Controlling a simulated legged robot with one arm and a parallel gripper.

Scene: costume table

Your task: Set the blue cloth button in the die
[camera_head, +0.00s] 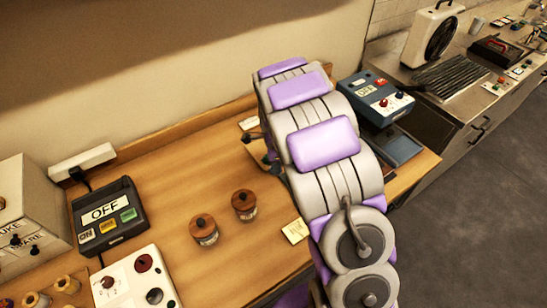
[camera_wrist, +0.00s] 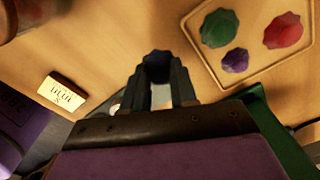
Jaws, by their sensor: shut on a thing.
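In the wrist view my gripper (camera_wrist: 157,72) is shut on a small dark blue piece (camera_wrist: 157,57), which looks like the blue cloth button, at its fingertips. The fingers hang over the wooden table, and I cannot tell the gap below. A shallow tray (camera_wrist: 273,68) lies to the right of the fingertips, apart from them. It holds green, red and purple scalloped pieces. In the head view my arm hides the gripper and the button. I cannot identify the die for certain in either view.
Two jars with brown lids (camera_head: 204,230) (camera_head: 244,205) stand on the table (camera_head: 160,190). A dark box reading OFF (camera_head: 108,215) is at the left. A blue machine (camera_head: 375,100) stands beyond my arm. A small label block (camera_wrist: 61,92) is left of the fingers.

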